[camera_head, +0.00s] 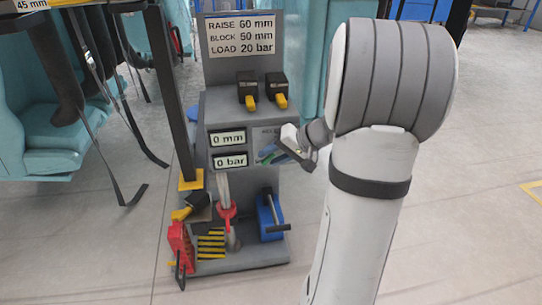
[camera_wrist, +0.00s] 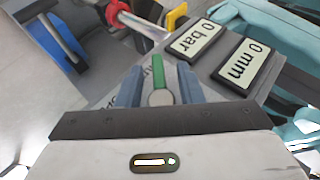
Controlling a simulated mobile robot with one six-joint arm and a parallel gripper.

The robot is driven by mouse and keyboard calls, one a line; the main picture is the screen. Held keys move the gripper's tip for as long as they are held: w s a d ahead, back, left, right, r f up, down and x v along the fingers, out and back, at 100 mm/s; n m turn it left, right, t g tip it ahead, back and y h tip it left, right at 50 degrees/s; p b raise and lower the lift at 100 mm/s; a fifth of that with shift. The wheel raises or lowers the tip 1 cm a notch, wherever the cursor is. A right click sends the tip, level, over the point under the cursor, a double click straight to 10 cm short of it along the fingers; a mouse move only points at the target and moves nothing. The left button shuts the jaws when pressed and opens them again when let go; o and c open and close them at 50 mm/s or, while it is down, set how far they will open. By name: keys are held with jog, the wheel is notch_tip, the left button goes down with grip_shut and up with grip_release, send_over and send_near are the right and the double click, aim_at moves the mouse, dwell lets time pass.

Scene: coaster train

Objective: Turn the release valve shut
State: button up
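The release valve has a green lever (camera_wrist: 158,70) on a round grey hub (camera_wrist: 159,97), set on the grey panel of the cart. My gripper (camera_wrist: 160,82) is open in the wrist view, with one blue finger on each side of the hub and lever and a small gap visible. The lever points up and slightly left there. In the head view my gripper (camera_head: 272,154) reaches the panel from the right, right of the displays; the green lever (camera_head: 267,150) shows in part there. The panel lettering is partly covered.
Displays reading 0 mm (camera_head: 227,138) and 0 bar (camera_head: 230,161) sit left of the valve. Two black-and-yellow switches (camera_head: 262,92) are above. A blue pump-like unit (camera_head: 268,216), a red funnel-like part (camera_head: 226,214) and a red block (camera_head: 181,247) are below. Teal seats (camera_head: 40,130) stand left.

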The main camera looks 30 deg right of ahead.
jog(key=p+v, duration=0.2)
jog(key=v, duration=0.4)
jog(key=shift+s+d+r, duration=0.2)
jog(key=shift+s+r, duration=0.05)
jog(key=s+a+r+n+g+h+p, duration=0.1)
jog(key=s+a+r+p, duration=0.4)
jog(key=r+p, duration=0.7)
jog(key=s+a+r+n+g+h+p, duration=0.2)
jog(key=s+a+r+p, duration=0.3)
jog(key=r+p, duration=0.6)
jog(key=s+a+r+n+g+h+p, duration=0.1)
jog(key=s+a+r+n+h+p, duration=0.1)
jog(key=s+a+r+h+p, duration=0.2)
jog(key=s+a+r+p, duration=0.1)
jog(key=a+r+p, duration=0.2)
jog(key=r+p, duration=0.5)
jog(key=shift+s+a+r+g+p, duration=0.3)
jog(key=shift+s+p, duration=0.1)
jog(key=shift+p, duration=0.1)
